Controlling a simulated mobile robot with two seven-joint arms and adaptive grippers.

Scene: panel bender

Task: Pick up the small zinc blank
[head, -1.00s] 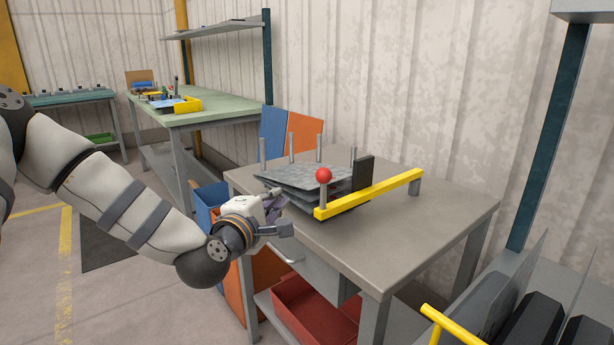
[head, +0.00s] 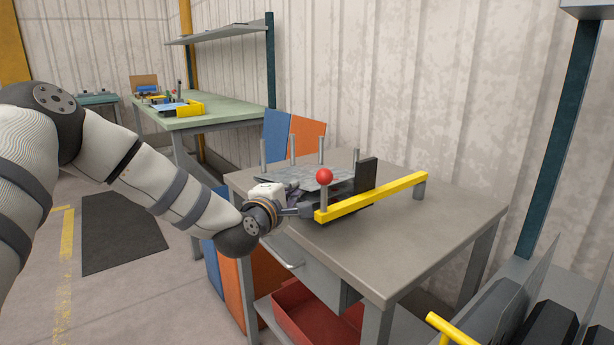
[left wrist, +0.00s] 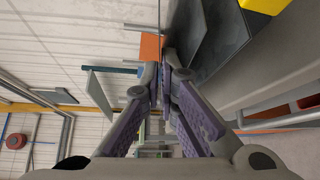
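A stack of thin grey metal sheets (head: 318,177) lies between upright posts on the grey bench (head: 400,240). Which sheet is the small zinc blank I cannot tell. My left gripper (head: 296,203) is beside the front left of the stack, at about bench-top height, partly hidden by its own body. A grey sheet edge (left wrist: 188,32) shows just beyond the right fingertip. My right gripper is not in view.
A dark upright block (head: 366,174) stands behind the bar. The bench's right part is clear.

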